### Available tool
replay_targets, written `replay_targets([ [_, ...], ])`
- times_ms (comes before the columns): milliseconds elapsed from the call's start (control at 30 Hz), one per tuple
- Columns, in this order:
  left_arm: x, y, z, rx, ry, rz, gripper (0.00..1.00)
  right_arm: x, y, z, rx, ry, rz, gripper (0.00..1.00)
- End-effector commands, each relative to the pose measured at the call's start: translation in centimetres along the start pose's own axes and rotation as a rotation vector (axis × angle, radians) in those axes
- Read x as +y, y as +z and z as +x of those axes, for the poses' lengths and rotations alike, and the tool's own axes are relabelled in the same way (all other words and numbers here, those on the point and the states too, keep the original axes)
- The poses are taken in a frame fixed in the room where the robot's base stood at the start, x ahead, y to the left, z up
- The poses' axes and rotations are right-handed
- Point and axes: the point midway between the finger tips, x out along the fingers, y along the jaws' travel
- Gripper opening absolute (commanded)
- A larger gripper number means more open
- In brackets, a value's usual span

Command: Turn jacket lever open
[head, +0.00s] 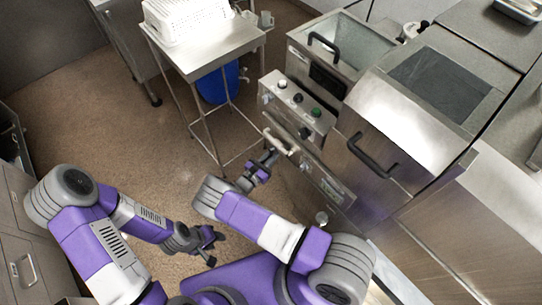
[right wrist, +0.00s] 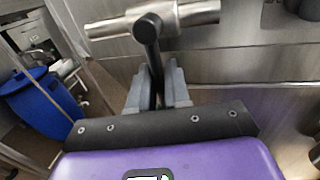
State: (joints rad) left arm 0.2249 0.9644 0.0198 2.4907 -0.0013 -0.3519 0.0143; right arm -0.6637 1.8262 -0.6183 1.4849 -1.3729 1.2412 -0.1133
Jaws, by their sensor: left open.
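The jacket lever is a dark rod (right wrist: 151,50) with a rounded black end, in front of a steel pipe piece (right wrist: 185,15) in the right wrist view. In the head view a pale metal pipe handle (head: 281,142) sits on the front of the steel cooker, below its knobs. My right gripper (head: 262,168) is right at this front, just below the handle. In the right wrist view its two grey fingers (right wrist: 156,98) are close together on either side of the dark rod, shut on it. My left gripper (head: 212,246) is open and empty, low over the floor.
The cooker's control panel (head: 296,107) has several knobs. A fryer-like basin (head: 345,45) and a lidded unit (head: 420,85) with a black handle stand behind and right. A steel table (head: 215,50) bears a white perforated basket (head: 185,18); a blue bin (head: 218,84) is beneath. Floor at left is clear.

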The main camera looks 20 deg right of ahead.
Motion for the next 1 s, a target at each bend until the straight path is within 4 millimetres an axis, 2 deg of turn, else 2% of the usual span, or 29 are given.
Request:
replay_targets([
  [467,-0.1,0.0,0.3,0.0,0.0,0.0,0.43,0.1,-0.1,0.0,-0.003,-0.001,0.015,0.0],
  [667,-0.6,-0.1,1.5,0.0,0.0,0.0,0.43,0.5,-0.3,0.1,-0.019,-0.001,0.095,0.0],
  [1000,-1.7,-0.2,4.5,0.0,0.0,0.0,0.43,1.8,-0.1,0.3,-0.068,0.0,0.34,0.0],
])
